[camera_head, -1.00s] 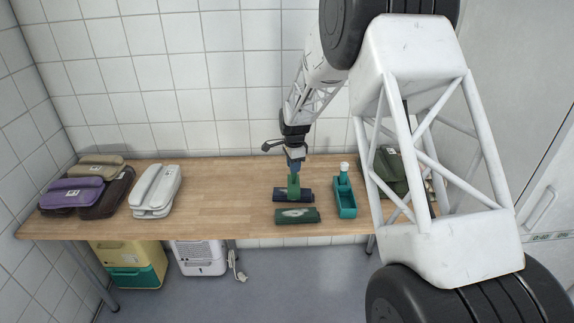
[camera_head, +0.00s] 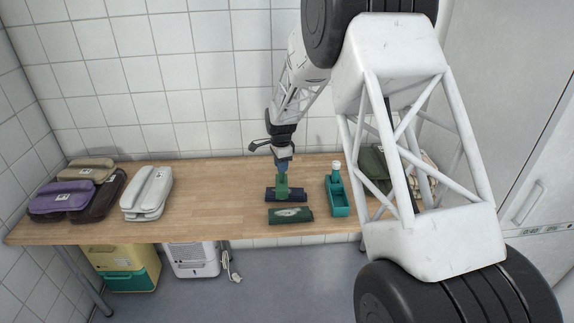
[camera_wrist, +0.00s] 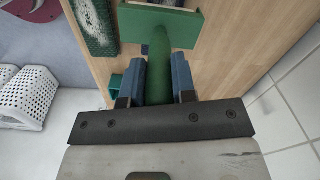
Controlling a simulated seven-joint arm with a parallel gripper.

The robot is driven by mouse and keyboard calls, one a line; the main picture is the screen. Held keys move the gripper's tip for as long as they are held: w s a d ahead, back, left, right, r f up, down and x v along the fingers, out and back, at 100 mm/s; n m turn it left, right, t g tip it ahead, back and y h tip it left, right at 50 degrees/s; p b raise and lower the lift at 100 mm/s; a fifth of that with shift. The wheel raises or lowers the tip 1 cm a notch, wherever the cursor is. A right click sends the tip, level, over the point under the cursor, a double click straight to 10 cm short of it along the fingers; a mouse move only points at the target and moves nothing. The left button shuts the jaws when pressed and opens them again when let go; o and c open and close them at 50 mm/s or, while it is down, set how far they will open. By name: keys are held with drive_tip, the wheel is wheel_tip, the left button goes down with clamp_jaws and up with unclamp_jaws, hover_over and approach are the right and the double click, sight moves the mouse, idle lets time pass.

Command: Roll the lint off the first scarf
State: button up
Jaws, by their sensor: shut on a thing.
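A dark green folded scarf (camera_head: 290,215) with a pale lint patch lies near the front edge of the table. The patch also shows speckled in the wrist view (camera_wrist: 93,25). My gripper (camera_head: 282,171) is shut on the green handle of a lint roller (camera_head: 282,183), pointing down. In the wrist view the blue fingers (camera_wrist: 171,80) flank the handle, and the green head (camera_wrist: 160,22) hides the roller's underside.
A teal caddy (camera_head: 340,203) with a white-capped bottle stands right of the roller. A green bundle (camera_head: 373,165) is partly behind my arm. The wooden table (camera_head: 215,200) is clear between.

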drive_tip(key=shift+a, duration=2.35)
drive_tip(key=shift+d, duration=4.6)
drive_tip(key=shift+w+a, duration=0.8)
drive_tip(key=shift+a, duration=3.9)
wheel_tip(320, 180, up, 8)
drive_tip(key=shift+d, duration=0.15)
drive_tip(key=shift+s, duration=0.5)
